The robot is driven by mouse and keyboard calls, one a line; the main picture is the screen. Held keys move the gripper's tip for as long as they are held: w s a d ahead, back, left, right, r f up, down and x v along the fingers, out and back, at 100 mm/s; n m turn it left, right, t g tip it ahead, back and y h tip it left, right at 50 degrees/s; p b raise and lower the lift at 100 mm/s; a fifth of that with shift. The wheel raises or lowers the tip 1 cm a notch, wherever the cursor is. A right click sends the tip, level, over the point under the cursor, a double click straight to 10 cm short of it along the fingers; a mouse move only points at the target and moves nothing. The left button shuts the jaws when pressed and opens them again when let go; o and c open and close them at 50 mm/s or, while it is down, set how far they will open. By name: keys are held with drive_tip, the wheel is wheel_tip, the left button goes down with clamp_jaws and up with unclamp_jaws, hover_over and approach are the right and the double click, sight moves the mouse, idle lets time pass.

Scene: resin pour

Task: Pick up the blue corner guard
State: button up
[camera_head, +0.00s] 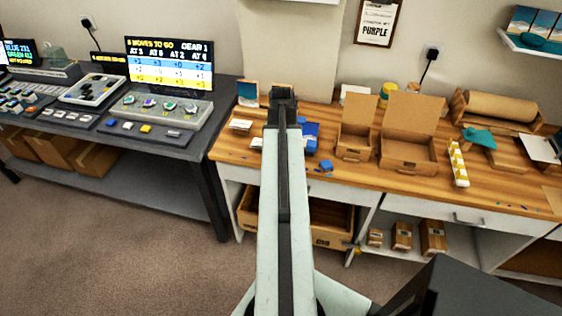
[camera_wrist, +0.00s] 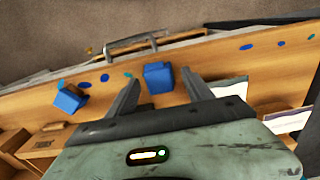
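In the wrist view, a small blue block-like piece (camera_wrist: 158,77) lies on the wooden bench, between the lines of my two fingers and near their tips. A second blue piece (camera_wrist: 70,98) lies tilted, outside the fingers to the left. Which one is the blue corner guard I cannot tell for sure. My gripper (camera_wrist: 160,85) is open, with nothing held between its fingers. In the head view my gripper (camera_head: 283,95) is over the left part of the bench, its fingertips hidden. One small blue piece (camera_head: 326,165) shows right of my arm, near the bench's front edge.
Two open cardboard boxes (camera_head: 408,155) stand right of my arm on the wooden bench (camera_head: 345,183). A larger blue item (camera_head: 310,137) is beside my arm. Flat blue spots (camera_wrist: 247,47) dot the bench. A dark table with a screen (camera_head: 170,62) stands at left.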

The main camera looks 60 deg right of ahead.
clamp_jaws()
drive_tip(key=shift+r, duration=0.15)
wheel_tip(320, 180, up, 10)
drive_tip(key=p, duration=1)
